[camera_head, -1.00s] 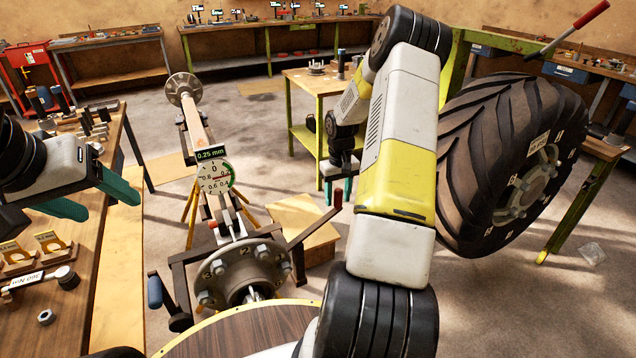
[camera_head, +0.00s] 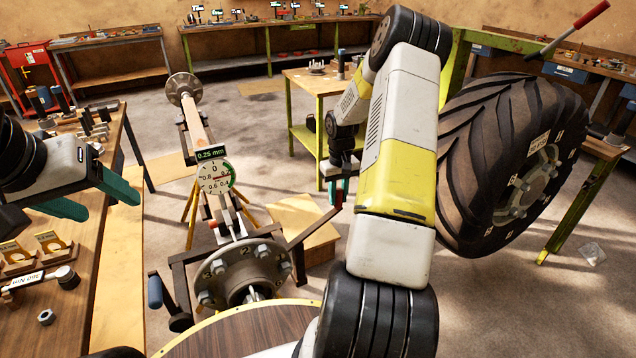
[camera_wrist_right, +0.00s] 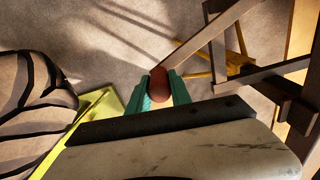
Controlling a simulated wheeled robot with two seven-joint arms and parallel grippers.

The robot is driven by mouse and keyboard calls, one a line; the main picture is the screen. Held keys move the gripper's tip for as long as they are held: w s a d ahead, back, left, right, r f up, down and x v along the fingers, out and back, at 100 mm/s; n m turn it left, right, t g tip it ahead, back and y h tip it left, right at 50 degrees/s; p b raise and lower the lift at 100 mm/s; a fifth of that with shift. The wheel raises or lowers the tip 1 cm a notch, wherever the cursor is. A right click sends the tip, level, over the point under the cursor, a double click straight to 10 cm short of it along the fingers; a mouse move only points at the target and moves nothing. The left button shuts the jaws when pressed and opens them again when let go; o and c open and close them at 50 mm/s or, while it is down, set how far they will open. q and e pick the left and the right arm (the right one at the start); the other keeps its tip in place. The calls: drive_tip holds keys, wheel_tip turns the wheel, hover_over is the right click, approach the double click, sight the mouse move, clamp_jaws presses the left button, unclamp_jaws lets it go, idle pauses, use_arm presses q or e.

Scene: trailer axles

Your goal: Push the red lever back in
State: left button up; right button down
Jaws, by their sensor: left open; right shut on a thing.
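The red lever's dark arm (camera_head: 314,228) sticks out to the right from the axle stand, and its red knob (camera_head: 336,197) is at the outer end. My right gripper (camera_head: 338,190) is shut on this knob. The right wrist view shows the red knob (camera_wrist_right: 158,84) between the two teal fingers (camera_wrist_right: 159,93), with the brown lever arm (camera_wrist_right: 205,38) running up and right from it. My right arm's links hide part of the area around the hand. My left gripper (camera_head: 108,204) is open and empty over the left workbench.
The axle (camera_head: 198,135) carries a dial gauge (camera_head: 215,177) reading 0.25 mm and a bolted hub (camera_head: 243,273) in front. A blue-handled lever (camera_head: 155,292) is left of the hub. A large tyre (camera_head: 500,150) stands right of my arm. The left workbench (camera_head: 118,240) holds small parts.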

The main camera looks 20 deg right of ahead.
idle(0.8)
drive_tip(key=s+d+m, duration=0.2)
drive_tip(key=s+m, duration=0.2)
drive_tip(key=s, duration=0.3)
drive_tip(key=shift+m, duration=0.4)
drive_tip(key=shift+s, duration=0.1)
drive_tip(key=c, duration=1.2)
unclamp_jaws()
drive_tip(key=shift+o, duration=0.2)
wheel_tip(320, 180, up, 8)
